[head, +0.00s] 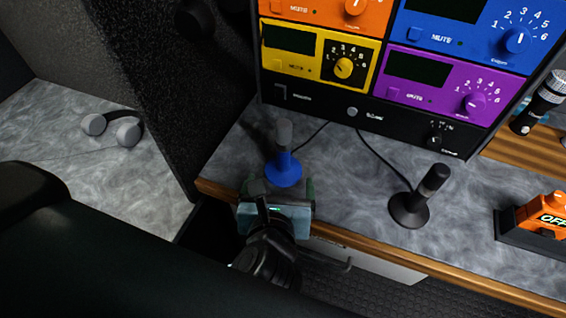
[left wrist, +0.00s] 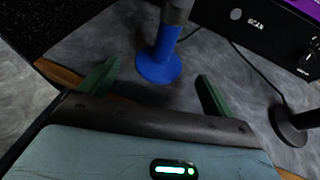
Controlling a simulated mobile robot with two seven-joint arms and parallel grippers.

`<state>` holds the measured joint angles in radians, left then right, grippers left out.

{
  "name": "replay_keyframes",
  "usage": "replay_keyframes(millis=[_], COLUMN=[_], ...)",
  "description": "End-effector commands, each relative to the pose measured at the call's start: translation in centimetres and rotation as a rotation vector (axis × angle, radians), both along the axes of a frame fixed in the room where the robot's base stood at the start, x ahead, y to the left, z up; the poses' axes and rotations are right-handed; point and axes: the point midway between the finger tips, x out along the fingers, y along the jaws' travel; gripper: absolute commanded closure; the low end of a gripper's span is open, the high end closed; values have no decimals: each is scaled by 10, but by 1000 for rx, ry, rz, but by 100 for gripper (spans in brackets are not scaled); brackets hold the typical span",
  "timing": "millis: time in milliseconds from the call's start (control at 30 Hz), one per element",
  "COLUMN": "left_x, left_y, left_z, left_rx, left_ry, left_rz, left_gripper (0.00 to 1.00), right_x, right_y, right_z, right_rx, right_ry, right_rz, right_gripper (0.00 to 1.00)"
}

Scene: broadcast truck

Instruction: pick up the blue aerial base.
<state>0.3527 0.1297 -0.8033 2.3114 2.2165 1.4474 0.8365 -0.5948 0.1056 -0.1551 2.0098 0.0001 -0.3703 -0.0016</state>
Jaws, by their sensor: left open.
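The blue aerial base (head: 283,172) stands upright on the grey marbled desk, near its left end, with a grey-black stem on top. It also shows in the left wrist view (left wrist: 159,66), just beyond the fingers and between their lines. My left gripper (head: 276,187) is at the desk's front edge, right in front of the blue base. In the left wrist view its two green fingers (left wrist: 157,84) are spread apart with nothing between them. The base appears apart from both fingers. My right gripper is in neither view.
A black aerial base (head: 409,209) stands to the right, with a cable running back. A rack of coloured panels (head: 369,117) rises behind. An orange switch box (head: 541,217) and a microphone (head: 541,101) are at far right. Headphones (head: 115,128) lie on the left counter, past a dark partition.

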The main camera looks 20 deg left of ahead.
Motion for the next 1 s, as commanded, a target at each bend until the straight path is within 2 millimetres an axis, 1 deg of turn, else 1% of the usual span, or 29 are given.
replay_keyframes(millis=[133,367,600,700,800,1000], left_x=[15,22,53,61,65,66], left_y=[5,6,13,15,16,16], left_z=[-5,-8,-16,-21,-24,-24], left_rx=[4,5,8,5,4,2], left_ry=[-2,-2,-5,-4,-2,-1], left_rz=[2,2,3,1,1,1], left_gripper=[11,11,11,11,11,11], right_x=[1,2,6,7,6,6], right_y=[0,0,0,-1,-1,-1], right_z=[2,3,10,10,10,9], right_rx=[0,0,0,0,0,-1], right_ry=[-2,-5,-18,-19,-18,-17], right_rz=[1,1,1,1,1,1], right_gripper=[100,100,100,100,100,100])
